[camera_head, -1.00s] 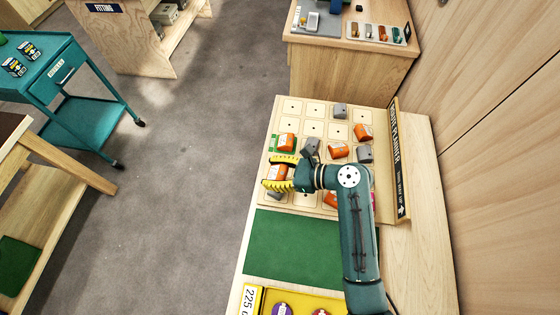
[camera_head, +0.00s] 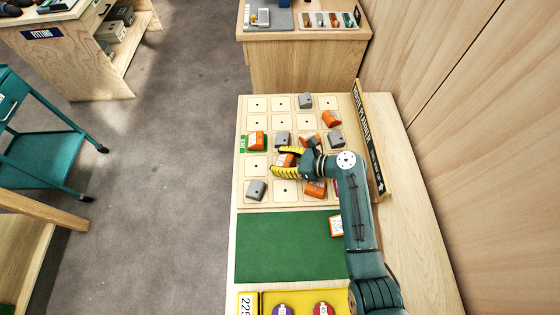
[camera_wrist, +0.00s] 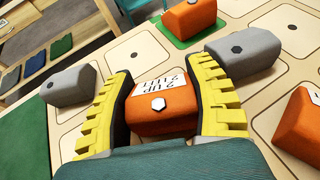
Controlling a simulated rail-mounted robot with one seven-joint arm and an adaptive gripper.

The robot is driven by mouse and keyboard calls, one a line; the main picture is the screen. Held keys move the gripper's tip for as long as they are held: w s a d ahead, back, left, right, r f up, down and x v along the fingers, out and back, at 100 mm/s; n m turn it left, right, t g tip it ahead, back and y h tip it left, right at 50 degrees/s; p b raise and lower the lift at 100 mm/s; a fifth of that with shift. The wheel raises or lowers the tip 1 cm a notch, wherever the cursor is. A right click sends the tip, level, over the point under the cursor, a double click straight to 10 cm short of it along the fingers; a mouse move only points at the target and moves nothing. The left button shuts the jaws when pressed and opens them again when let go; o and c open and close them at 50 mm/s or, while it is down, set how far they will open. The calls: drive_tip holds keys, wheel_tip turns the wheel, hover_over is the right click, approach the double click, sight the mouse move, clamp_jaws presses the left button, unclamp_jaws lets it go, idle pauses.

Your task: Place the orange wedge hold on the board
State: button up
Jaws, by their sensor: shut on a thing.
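My gripper (camera_head: 284,161) is over the board (camera_head: 257,167), its yellow fingers shut on an orange hold (camera_head: 285,159). In the wrist view the held orange hold (camera_wrist: 165,108) is a blocky wedge with a bolt hole and a white label reading "2 UP" above a partly readable line. I cannot tell whether it touches the board. Another orange hold (camera_head: 256,140) sits on a green square at the board's left edge, and shows in the wrist view (camera_wrist: 188,18).
Grey holds stand on the board at top (camera_head: 305,101), left of centre (camera_head: 282,138), right (camera_head: 336,138) and lower left (camera_head: 256,190). A green mat (camera_head: 280,248) lies in front, with an orange labelled piece (camera_head: 336,226) at its right. A sign rail (camera_head: 369,137) edges the board.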

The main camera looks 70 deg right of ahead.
drive_tip(key=shift+r, duration=0.1)
drive_tip(key=o, duration=0.9)
drive_tip(key=shift+r, duration=0.1)
drive_tip(key=p+v, duration=0.2)
drive_tip(key=v, duration=1)
drive_tip(key=shift+p, duration=0.35)
